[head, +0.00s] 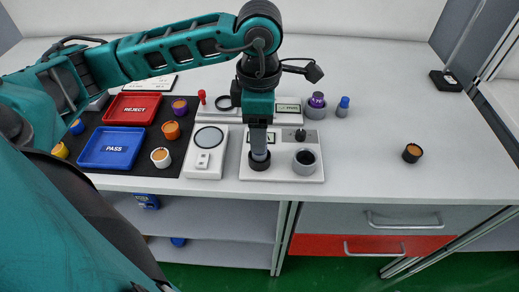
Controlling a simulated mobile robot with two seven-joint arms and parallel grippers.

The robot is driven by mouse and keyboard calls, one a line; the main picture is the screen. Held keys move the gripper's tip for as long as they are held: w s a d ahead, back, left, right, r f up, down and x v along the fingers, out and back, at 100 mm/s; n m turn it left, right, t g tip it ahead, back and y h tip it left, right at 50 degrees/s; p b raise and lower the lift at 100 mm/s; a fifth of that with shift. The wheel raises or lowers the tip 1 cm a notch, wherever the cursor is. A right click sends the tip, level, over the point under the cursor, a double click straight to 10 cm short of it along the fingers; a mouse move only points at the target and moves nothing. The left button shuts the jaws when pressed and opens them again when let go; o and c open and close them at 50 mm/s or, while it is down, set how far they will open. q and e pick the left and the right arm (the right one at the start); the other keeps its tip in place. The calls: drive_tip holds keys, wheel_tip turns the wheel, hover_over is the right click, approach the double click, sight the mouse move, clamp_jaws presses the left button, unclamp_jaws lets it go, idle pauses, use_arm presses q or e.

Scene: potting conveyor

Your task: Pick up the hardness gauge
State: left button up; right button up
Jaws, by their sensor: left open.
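My left gripper (259,150) points straight down over the left part of a white bench instrument (283,173) with a small display, a black knob and a grey cup. Its grey fingers reach a dark round piece (259,161) on that instrument, and hide most of it. I cannot tell which thing is the hardness gauge; no label naming it is readable. Small upright tools stand behind: a purple-topped one (317,99) in a grey holder, a blue-topped one (343,103), and a red-topped one (202,97). My right gripper is out of view.
A white box with a round grey plate (204,168) stands left of the instrument. A red REJECT tray (152,107) and blue PASS tray (91,160) lie on a black mat with several small cups. A dark cup (412,153) stands alone at right, with free bench around it.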

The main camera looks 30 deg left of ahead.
sight(258, 158)
use_arm(q)
wheel_tip(258, 158, down, 2)
drive_tip(key=shift+f, duration=0.15)
clamp_jaws()
idle(0.6)
